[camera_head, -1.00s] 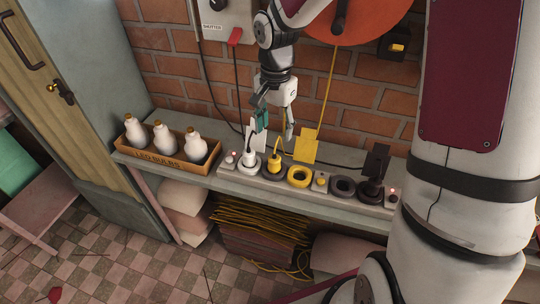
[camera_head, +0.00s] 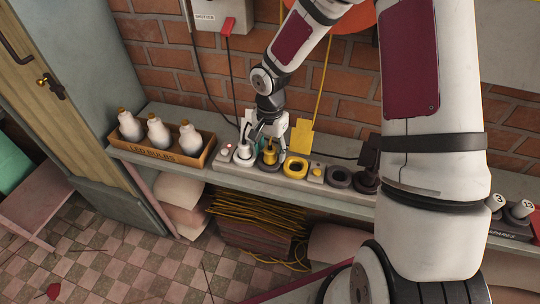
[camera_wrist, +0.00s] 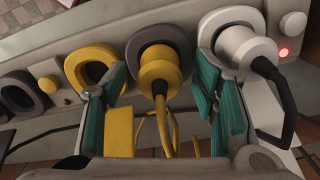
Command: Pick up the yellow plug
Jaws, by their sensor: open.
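The yellow plug (camera_head: 269,156) sits in a dark round socket on the power strip, with its yellow cord rising from it. In the wrist view the yellow plug (camera_wrist: 160,75) shows in the middle, cord running toward the camera. My gripper (camera_head: 267,142) is low over the strip, pointing down at the plug. In the wrist view my gripper's (camera_wrist: 160,95) teal-padded fingers are open, one on each side of the plug, with gaps visible.
A white plug (camera_wrist: 240,48) sits in the neighbouring socket, close to one finger. An empty yellow-ringed socket (camera_wrist: 95,72) is on the other side. A yellow tag (camera_head: 301,138) stands behind the strip. A box of bulbs (camera_head: 165,151) is at left on the shelf.

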